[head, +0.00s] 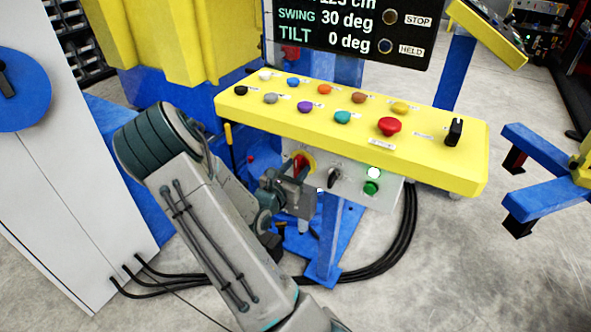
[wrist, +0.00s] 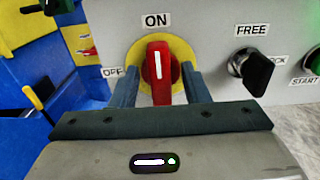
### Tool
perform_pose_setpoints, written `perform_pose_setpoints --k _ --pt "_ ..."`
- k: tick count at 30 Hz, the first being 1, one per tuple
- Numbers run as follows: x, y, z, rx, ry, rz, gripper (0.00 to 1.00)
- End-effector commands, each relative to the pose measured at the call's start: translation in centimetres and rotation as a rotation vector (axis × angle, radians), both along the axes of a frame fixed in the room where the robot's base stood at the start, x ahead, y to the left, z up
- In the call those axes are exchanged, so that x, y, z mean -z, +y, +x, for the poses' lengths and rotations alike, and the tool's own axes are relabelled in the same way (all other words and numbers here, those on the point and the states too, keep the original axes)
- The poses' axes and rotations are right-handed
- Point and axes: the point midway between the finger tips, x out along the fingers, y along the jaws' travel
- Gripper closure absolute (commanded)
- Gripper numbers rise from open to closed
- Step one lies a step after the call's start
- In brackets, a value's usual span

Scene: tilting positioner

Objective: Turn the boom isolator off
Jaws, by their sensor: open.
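The boom isolator is a red rotary handle (wrist: 159,70) on a yellow round plate, with ON above it and OFF to its left in the wrist view. Its white line stands upright, pointing at ON. In the head view the red handle (head: 299,166) is partly hidden by my gripper (head: 302,172). In the wrist view my gripper (wrist: 160,88) is open, one finger on each side of the handle. I cannot tell whether the fingers touch it.
Right of the isolator is a black FREE/LOCK knob (wrist: 252,70), then a green START button (head: 371,188). A yellow button console (head: 350,118) overhangs the grey panel (head: 355,187). Black cables (head: 405,235) hang at the right. A white cabinet (head: 60,180) stands at the left.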

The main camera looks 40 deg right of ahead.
Motion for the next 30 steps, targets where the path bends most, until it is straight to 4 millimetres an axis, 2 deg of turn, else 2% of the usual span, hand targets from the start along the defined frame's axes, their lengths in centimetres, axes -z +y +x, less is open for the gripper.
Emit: perform_pose_setpoints --k 1,3,6,20,30 --pt "0.00 0.01 -0.01 0.000 0.000 0.000 0.58" --pt "0.01 0.01 -0.02 0.000 0.000 0.000 0.78" --pt "0.01 0.02 -0.02 0.000 0.000 0.000 1.00" --pt "-0.28 0.06 0.02 0.001 0.079 -0.033 1.00" --pt "-0.48 0.16 0.21 0.000 0.333 -0.137 1.00"
